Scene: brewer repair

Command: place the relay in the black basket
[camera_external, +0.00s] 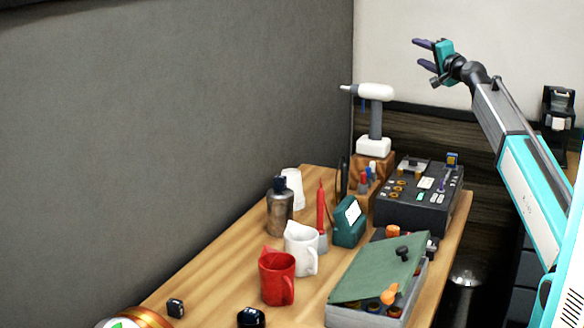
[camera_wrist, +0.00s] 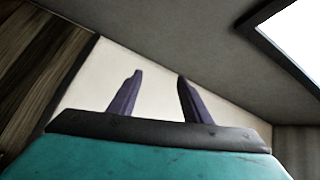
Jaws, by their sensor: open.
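My gripper (camera_external: 418,53) is raised high above the far end of the table, with its two dark purple fingers apart and pointing left. In the wrist view my gripper (camera_wrist: 159,77) is open, with nothing between the fingers. I cannot surely pick out the relay. A black device with its parts exposed (camera_external: 409,212) stands at the far right of the table and bears several small components, one a blue-topped piece (camera_external: 453,158). Small dark blocks (camera_external: 175,307) lie at the near end. I see no clear black basket; the wrist view shows neither object.
The wooden table (camera_external: 215,262) holds a red mug (camera_external: 277,279), a white mug (camera_external: 301,248), a dark bottle (camera_external: 279,208), a white power tool (camera_external: 375,120) and a green-lidded box (camera_external: 380,268). A grey wall borders its left side. A black machine (camera_external: 557,108) stands far right.

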